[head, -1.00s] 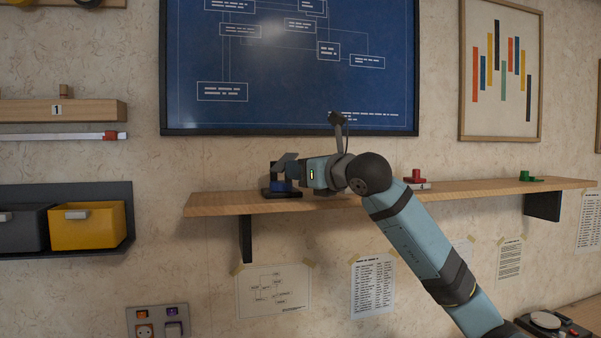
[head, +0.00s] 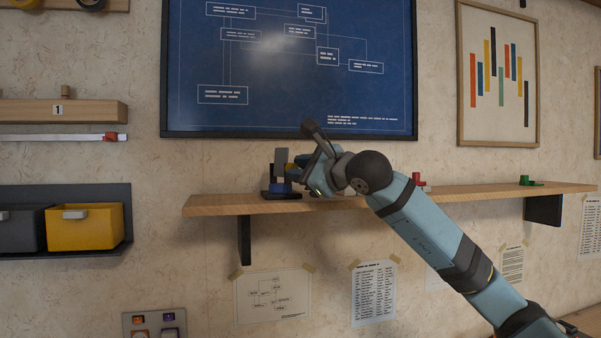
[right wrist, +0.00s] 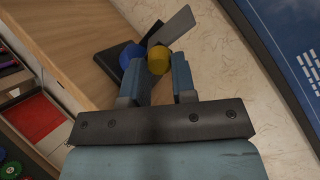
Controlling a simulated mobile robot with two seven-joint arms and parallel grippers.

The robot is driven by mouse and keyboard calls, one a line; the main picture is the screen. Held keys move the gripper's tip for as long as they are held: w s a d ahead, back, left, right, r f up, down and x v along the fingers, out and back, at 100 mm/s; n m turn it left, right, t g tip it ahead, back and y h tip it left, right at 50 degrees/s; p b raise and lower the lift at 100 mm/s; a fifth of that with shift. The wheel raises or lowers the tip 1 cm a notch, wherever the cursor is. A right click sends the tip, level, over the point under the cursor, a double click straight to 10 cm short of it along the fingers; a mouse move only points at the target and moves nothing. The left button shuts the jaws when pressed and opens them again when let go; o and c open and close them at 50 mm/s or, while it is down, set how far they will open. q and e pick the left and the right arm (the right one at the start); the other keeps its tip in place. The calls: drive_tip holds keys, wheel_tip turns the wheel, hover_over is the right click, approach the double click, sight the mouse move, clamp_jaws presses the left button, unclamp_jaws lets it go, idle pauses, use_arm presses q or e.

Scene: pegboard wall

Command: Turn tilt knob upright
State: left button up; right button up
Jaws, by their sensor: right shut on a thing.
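The tilt device stands at the left part of the wooden shelf (head: 225,204). It has a black base (head: 281,194), a blue round part (head: 280,187) and a grey plate (head: 281,160), which looks about upright in the head view. In the right wrist view the yellow knob (right wrist: 159,60) sits beside the blue part (right wrist: 131,55), with the grey plate (right wrist: 172,26) behind it. My right gripper (head: 298,174) comes from the right and is shut on the yellow knob, between its fingertips (right wrist: 161,72). My left gripper is not in view.
A red piece (head: 417,180) and a green piece (head: 528,181) stand further right on the shelf. A framed blue board (head: 290,70) hangs on the wall above. A yellow bin (head: 88,230) is at the left. Free shelf lies between the red and green pieces.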

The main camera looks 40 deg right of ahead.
drive_tip(key=shift+n, duration=0.6)
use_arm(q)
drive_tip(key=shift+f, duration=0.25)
use_arm(e)
drive_tip(key=o, duration=0.9)
drive_tip(key=shift+o, duration=0.2)
drive_tip(key=shift+s, duration=0.1)
drive_tip(key=shift+s+f, duration=0.1)
drive_tip(key=shift+s, duration=0.2)
use_arm(q)
drive_tip(key=b, duration=0.4)
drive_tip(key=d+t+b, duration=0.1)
drive_tip(key=b, duration=0.2)
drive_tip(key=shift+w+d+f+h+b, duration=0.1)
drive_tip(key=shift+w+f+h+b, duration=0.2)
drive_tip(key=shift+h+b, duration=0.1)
use_arm(e)
drive_tip(key=s, duration=1.3)
drive_tip(key=shift+d, duration=0.15)
